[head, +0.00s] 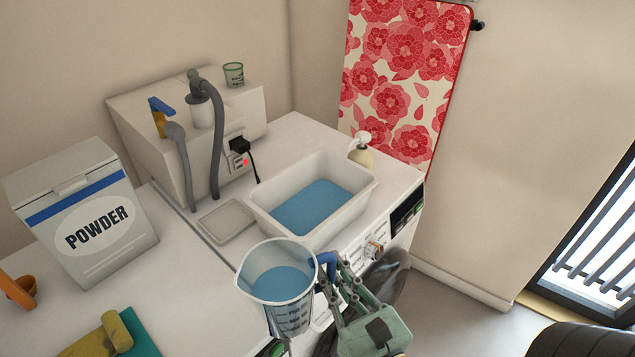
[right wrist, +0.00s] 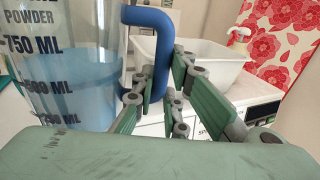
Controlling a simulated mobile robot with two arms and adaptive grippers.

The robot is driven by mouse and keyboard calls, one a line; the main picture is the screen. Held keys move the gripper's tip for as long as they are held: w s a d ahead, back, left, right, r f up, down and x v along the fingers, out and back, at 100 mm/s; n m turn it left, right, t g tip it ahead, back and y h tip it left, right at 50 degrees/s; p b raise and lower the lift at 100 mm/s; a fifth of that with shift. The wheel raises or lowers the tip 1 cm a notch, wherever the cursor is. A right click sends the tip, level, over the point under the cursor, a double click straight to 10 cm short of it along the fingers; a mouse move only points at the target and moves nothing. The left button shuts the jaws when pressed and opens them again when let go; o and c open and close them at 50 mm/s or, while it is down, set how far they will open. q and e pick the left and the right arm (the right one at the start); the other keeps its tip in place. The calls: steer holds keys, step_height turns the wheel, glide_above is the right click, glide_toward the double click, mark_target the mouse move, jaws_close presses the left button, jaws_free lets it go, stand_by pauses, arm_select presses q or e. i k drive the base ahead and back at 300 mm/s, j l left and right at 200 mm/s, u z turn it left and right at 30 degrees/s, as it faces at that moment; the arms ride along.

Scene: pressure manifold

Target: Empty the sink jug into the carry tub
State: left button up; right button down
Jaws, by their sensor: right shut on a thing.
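The sink jug (head: 277,285) is a clear measuring jug with a blue handle (head: 323,266) and blue liquid inside. My right gripper (head: 330,280) is shut on the handle, and the jug is upright in front of the tub. In the right wrist view the jug (right wrist: 68,75) shows its ML marks, and its blue handle (right wrist: 160,50) passes between the fingers (right wrist: 160,95). The carry tub (head: 262,212) is a white rectangular basin on the white top, holding blue liquid (head: 312,206). It also shows in the right wrist view (right wrist: 205,58). My left gripper is out of view.
A shallow grey tray (head: 227,222) lies left of the tub, and a soap pump bottle (head: 361,152) stands behind it. A powder box (head: 95,225), a yellow roll (head: 116,331) and hoses (head: 216,150) are on the left. A plugged socket (head: 239,160) is behind the tub.

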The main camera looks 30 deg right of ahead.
mark_target(314, 204)
steer(key=l+u, duration=0.2)
steer(key=l, duration=0.6)
steer(key=l+u, duration=0.2)
steer(key=l, duration=0.65)
